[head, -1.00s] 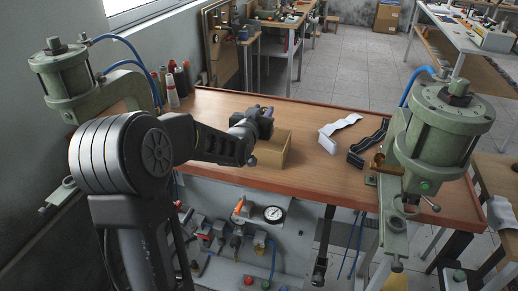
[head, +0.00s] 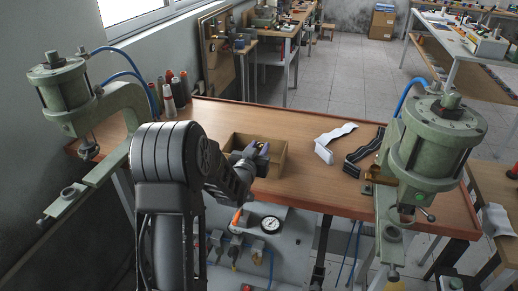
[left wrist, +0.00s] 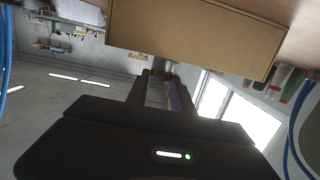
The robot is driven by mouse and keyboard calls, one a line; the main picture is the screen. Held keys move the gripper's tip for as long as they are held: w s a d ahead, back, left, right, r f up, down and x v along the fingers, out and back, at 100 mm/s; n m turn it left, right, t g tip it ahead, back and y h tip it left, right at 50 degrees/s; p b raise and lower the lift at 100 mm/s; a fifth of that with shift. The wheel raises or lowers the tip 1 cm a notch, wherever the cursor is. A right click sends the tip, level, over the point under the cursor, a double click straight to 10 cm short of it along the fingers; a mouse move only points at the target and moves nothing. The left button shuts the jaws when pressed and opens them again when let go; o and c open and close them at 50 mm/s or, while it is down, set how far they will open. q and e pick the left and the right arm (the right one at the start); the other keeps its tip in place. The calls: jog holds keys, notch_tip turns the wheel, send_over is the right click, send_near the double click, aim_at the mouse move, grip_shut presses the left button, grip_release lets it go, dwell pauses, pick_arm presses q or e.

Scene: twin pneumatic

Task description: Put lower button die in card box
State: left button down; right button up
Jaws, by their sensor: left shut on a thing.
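The card box (head: 281,164) is an open brown carton near the front edge of the bench. My left gripper (head: 262,150) is at the box, overlapping its opening in the head view. In the left wrist view the gripper (left wrist: 163,72) is shut on a small grey metal piece, taken as the lower button die (left wrist: 164,64). The die is mostly hidden by the fingers. The box (left wrist: 190,35) shows its outer wall just beyond the fingertips. I cannot tell whether the die is over the opening or beside the wall. My right gripper is not in view.
Green presses stand at the left (head: 66,88) and right (head: 434,140) of the wooden bench (head: 225,112). A white strip (head: 330,138) and a black strap (head: 362,152) lie right of the box. Bottles (head: 172,95) stand at the back left.

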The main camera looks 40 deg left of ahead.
pick_arm(q)
jog(key=shift+f, duration=0.3)
jog(key=shift+f+b, duration=0.65)
jog(key=shift+b, duration=0.35)
jog(key=c, duration=1.1)
grip_release()
jog(key=shift+r, duration=0.1)
